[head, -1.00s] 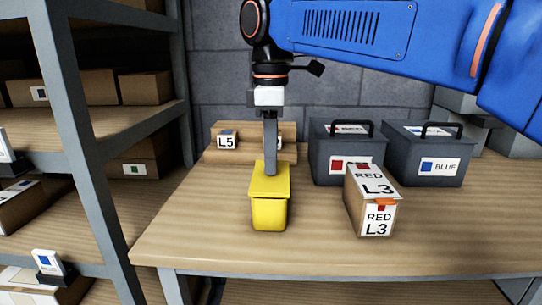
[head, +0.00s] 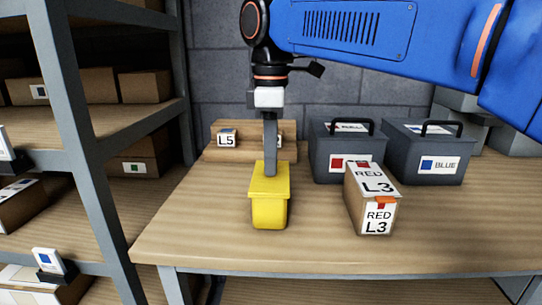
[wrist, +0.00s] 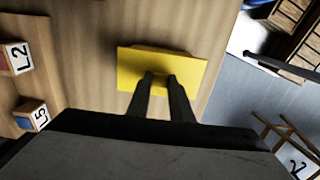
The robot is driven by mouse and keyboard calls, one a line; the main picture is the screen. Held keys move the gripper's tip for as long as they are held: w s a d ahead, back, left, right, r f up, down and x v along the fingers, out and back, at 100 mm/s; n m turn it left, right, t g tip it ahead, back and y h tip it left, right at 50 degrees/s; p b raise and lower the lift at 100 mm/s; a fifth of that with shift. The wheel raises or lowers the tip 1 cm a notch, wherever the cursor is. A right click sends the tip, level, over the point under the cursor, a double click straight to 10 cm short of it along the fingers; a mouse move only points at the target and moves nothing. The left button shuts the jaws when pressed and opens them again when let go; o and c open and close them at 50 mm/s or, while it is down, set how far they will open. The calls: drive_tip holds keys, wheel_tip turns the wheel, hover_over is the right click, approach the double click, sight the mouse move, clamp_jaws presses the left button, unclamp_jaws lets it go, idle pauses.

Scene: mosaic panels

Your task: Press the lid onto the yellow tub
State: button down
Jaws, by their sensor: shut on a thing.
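The yellow tub (head: 269,213) stands upright on the wooden table. The yellow lid (head: 260,187) lies over its top, its rim along the tub's upper edge; I cannot tell whether it is fully seated. My gripper (head: 270,172) points straight down at the middle of the lid. In the wrist view the lid (wrist: 188,73) fills the middle, and the two fingers of my gripper (wrist: 160,80) are close together on its small grip, which they mostly hide. The tub is hidden under the lid there.
A cardboard box marked RED L3 (head: 377,219) stands right of the tub. Two dark bins with handles, one with a red label (head: 325,174) and one marked BLUE (head: 400,166), are behind it. A wooden block with label cubes (head: 255,153) is at the back. Shelving (head: 88,128) stands left.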

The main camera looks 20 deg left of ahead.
drive_tip(key=shift+f, duration=0.25)
idle(0.4)
drive_tip(key=c, duration=1)
unclamp_jaws()
drive_tip(key=shift+r, duration=3.5)
clamp_jaws()
